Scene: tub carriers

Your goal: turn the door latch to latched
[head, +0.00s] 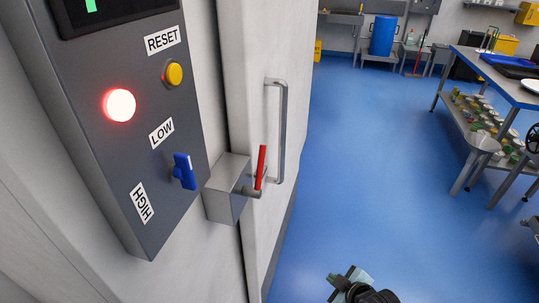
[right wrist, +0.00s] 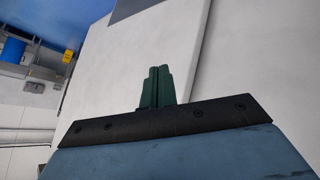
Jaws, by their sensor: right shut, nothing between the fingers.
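The door latch is a grey metal box (head: 228,190) on the wall beside the door edge, with a red lever (head: 261,167) on a short metal pivot. The red lever points up, tilted slightly right. My right gripper (head: 333,279) is low in the head view, below and to the right of the latch and well apart from it. In the right wrist view its green fingers (right wrist: 157,86) are together and empty, in front of a pale wall or door surface. The latch cannot be made out in that view. My left gripper is not in view.
A dark control panel (head: 100,140) with a lit red lamp (head: 119,105), yellow RESET button (head: 174,74) and blue switch (head: 184,171) is left of the latch. A door handle (head: 281,130) is just right of it. Blue floor (head: 380,160) is clear; a workbench (head: 502,75) stands right.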

